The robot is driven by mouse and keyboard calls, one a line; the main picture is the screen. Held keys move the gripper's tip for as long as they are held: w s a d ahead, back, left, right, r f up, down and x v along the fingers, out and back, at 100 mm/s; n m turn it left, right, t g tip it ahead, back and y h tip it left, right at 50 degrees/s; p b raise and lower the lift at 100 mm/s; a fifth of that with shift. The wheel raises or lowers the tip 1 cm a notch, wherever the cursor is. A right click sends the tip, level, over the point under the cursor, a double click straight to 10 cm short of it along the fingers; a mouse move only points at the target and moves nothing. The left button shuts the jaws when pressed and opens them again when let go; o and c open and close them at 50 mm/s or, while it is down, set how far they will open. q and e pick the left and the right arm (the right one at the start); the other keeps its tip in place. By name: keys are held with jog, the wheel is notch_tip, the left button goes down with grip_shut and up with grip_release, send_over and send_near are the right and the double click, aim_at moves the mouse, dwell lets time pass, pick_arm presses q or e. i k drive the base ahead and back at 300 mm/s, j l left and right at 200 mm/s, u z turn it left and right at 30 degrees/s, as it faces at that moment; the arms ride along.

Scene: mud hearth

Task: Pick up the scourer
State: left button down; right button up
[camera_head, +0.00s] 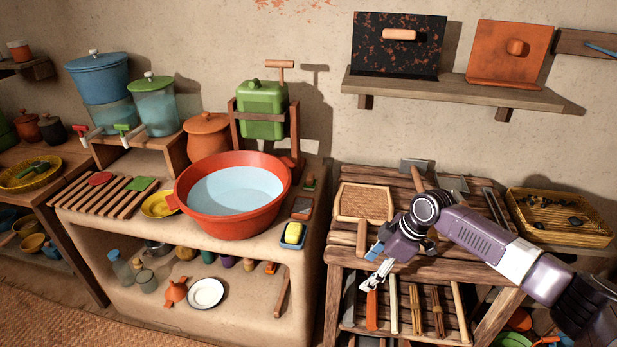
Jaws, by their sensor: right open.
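I cannot tell for sure which thing is the scourer. A flat green pad (140,184) and a round red pad (99,178) lie on the slatted wooden rack at the left of the mud counter. A yellow block (293,232) sits in a small blue dish at the counter's front right corner. My right gripper (374,262) is open and empty above the front edge of the slatted wooden table, to the right of the blue dish and apart from it. My left gripper is not in view.
A large red basin (234,230) of water fills the counter's middle, with a yellow bowl (158,204) beside it. A woven tray (364,204) lies on the slatted table (440,268). A yellow basket (560,234) stands at right. A wall shelf (450,90) holds upright boards.

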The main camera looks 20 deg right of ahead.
aim_at(310, 184)
jog(key=i, duration=1.6)
